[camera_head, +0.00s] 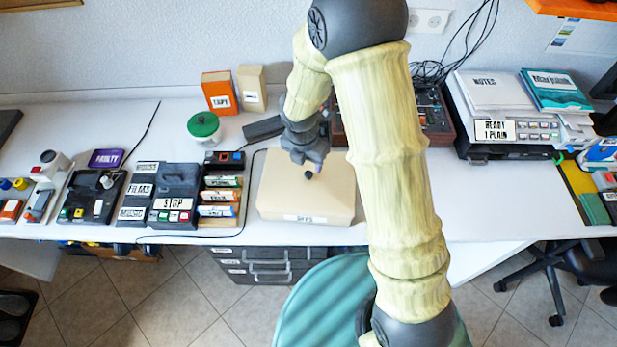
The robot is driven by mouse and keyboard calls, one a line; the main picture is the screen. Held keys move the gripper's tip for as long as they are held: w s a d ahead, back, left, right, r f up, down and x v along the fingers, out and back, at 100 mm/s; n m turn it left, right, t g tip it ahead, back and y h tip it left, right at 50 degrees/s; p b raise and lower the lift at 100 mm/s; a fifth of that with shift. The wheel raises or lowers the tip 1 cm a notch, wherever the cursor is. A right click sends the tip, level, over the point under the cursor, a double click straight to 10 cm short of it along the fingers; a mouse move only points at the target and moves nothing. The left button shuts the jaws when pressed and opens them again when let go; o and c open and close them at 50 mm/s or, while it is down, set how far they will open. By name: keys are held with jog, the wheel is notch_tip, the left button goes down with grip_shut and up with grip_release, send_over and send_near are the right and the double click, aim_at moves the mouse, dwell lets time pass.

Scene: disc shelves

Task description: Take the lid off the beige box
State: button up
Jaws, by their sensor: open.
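The beige box (285,201) sits on the white table near its front edge, with a label on its front side. Its lid (328,190) is on top and carries a small dark knob (308,175). My gripper (308,163) is open and points down just above and behind the knob. I cannot tell whether the fingers touch the knob. My arm hides the right back part of the box and lid.
A dark device with knobs (432,112) stands behind my arm. Bare table (470,205) lies to the right.

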aim_at(309, 173)
jog(key=shift+w+d+f, duration=0.1)
jog(key=shift+w+f, duration=0.05)
jog(key=shift+f, duration=2.4)
grip_shut()
